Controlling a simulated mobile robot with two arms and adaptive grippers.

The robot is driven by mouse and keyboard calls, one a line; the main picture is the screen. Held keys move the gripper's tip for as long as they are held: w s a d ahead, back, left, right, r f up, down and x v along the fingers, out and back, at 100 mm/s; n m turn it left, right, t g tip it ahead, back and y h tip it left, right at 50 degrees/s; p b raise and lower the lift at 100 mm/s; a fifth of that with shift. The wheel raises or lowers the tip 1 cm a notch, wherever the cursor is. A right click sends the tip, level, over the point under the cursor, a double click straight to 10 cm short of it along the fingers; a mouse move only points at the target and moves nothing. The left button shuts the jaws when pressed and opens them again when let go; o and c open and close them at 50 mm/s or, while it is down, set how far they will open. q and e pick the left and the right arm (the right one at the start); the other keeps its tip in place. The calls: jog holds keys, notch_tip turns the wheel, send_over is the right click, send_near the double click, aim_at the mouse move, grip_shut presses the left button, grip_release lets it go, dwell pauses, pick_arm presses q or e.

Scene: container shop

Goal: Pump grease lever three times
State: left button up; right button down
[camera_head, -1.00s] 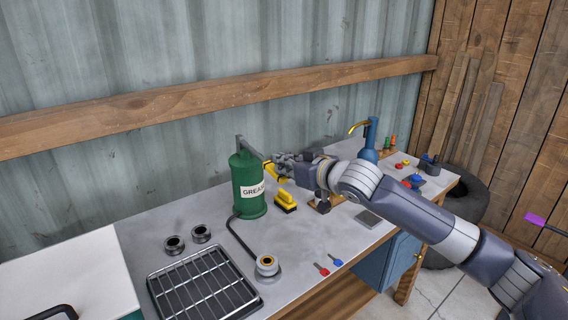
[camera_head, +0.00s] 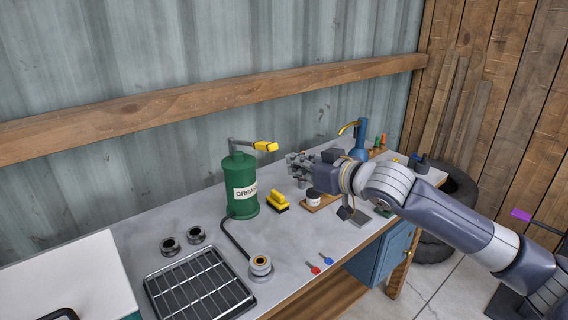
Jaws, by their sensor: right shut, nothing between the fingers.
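The green grease canister (camera_head: 240,187) stands upright on the workbench, labelled "GREASE". Its lever, with a yellow handle (camera_head: 265,146), sticks out to the right from the top and lies about level. A black hose runs from the canister to a round fitting (camera_head: 260,266) on the bench. My right gripper (camera_head: 293,161) is shut and empty, to the right of and a little below the yellow handle, with a gap between them. My left gripper is not in view.
A yellow brush (camera_head: 277,202) lies beside the canister. A small jar (camera_head: 313,197) stands on a wooden board behind my arm. A blue oil can (camera_head: 360,142) is farther back. A metal grid tray (camera_head: 199,287), two round fittings and red and blue pieces lie in front.

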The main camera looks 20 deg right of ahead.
jog(key=shift+v, duration=1.15)
jog(key=shift+f, duration=0.15)
